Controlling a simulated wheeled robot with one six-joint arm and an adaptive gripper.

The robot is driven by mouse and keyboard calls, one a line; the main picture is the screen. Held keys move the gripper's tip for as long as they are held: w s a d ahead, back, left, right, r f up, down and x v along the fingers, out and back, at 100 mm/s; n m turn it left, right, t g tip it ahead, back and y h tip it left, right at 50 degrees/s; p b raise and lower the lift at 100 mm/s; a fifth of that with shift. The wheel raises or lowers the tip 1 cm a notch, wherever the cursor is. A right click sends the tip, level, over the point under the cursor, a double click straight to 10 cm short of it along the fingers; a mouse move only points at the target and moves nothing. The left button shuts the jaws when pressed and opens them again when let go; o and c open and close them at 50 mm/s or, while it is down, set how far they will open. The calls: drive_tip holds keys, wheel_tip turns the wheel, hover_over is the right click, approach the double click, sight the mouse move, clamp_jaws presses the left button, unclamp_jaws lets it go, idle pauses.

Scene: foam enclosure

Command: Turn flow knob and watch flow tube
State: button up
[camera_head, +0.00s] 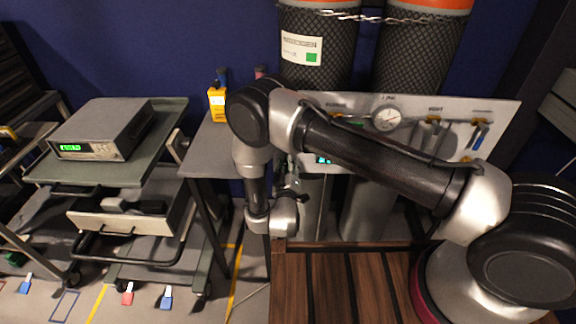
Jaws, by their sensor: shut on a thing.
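A pale panel (504,108) with fittings stands in front of two gas cylinders. A round dial gauge (388,118) shows on it, and a small display (324,159) glows cyan below my arm. My gripper (297,193) is at the panel's left lower side, mostly hidden by my wrist. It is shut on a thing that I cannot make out. The flow knob and the flow tube cannot be told apart here; my arm covers much of the panel's left and middle.
A grey side table (205,158) with a yellow handheld meter (217,104) stands left of my arm. Further left, a cart (168,122) carries a boxed instrument (103,130) with a green readout. Dark mesh-covered cylinders (322,75) rise behind the panel. Slatted wooden decking (345,290) lies below.

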drive_tip(key=shift+n, duration=1.2)
drive_tip(key=o, duration=1)
drive_tip(key=s, duration=0.7)
drive_tip(key=shift+s, duration=0.3)
drive_tip(key=shift+a, duration=0.1)
